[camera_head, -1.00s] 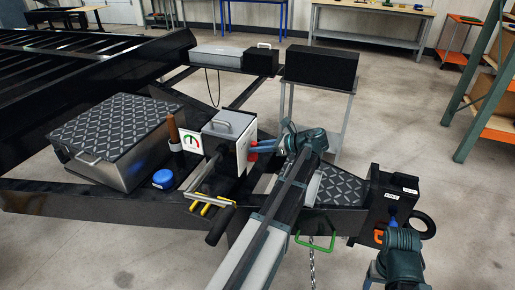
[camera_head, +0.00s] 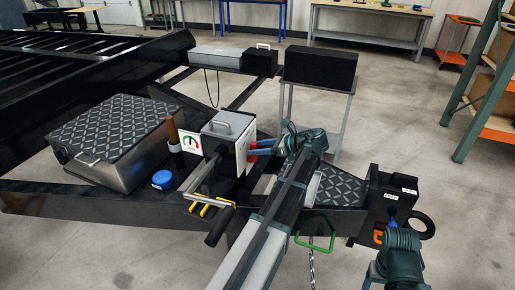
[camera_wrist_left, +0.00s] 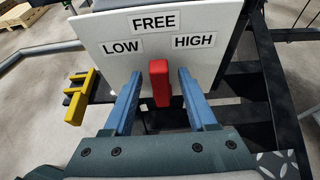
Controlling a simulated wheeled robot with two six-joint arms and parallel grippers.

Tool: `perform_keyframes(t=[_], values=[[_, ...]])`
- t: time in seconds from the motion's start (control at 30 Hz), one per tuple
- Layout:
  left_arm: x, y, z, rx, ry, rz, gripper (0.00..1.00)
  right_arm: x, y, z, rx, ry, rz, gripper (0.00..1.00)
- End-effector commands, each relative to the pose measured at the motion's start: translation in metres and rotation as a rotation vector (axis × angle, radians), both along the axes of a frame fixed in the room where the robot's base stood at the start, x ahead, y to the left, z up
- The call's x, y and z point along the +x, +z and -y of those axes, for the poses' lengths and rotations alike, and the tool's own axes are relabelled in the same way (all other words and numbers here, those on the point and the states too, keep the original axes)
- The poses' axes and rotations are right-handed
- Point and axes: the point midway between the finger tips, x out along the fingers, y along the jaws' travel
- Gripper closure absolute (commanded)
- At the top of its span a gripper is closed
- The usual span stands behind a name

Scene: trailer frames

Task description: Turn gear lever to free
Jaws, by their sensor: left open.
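The red gear lever (camera_wrist_left: 159,83) stands upright in the left wrist view, just below the FREE label (camera_wrist_left: 154,22) on a white panel, with LOW to its left and HIGH to its right. My left gripper (camera_wrist_left: 160,100) is open, with one blue finger on each side of the lever and a visible gap on both sides. In the head view my left gripper (camera_head: 266,147) reaches the right side of the grey winch box (camera_head: 229,128), where only small red parts show. My right arm's wrist shows at the lower right; its jaw opening cannot be made out.
A crank handle (camera_head: 217,226) and yellow parts (camera_head: 208,206) are at the box's front. A black box on a stand (camera_head: 321,66) is behind.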

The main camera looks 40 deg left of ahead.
Motion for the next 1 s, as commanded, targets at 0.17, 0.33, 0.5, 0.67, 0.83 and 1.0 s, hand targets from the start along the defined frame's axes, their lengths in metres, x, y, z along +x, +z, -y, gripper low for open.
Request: perform_keyframes(t=[0.17, 0.33, 0.5, 0.67, 0.83, 1.0], values=[[0.006, 0.013, 0.022, 0.0, -0.003, 0.0, 0.43, 0.0, 0.013, 0.0, 0.0, 0.0, 0.0, 0.31], [0.015, 0.028, 0.056, 0.0, -0.004, 0.0, 0.43, 0.0, 0.028, 0.0, 0.0, 0.0, 0.0, 0.31], [0.023, 0.041, 0.088, 0.0, -0.004, -0.001, 0.43, 0.0, 0.041, 0.0, 0.0, 0.0, 0.0, 0.31], [0.027, 0.049, 0.109, 0.0, -0.002, 0.0, 0.43, 0.0, 0.049, 0.0, 0.0, 0.0, 0.0, 0.31], [0.029, 0.052, 0.12, 0.0, 0.0, 0.0, 0.43, 0.0, 0.052, 0.0, 0.0, 0.0, 0.0, 0.31], [0.03, 0.052, 0.123, 0.0, 0.0, 0.0, 0.43, 0.0, 0.052, 0.0, 0.0, 0.0, 0.0, 0.31]])
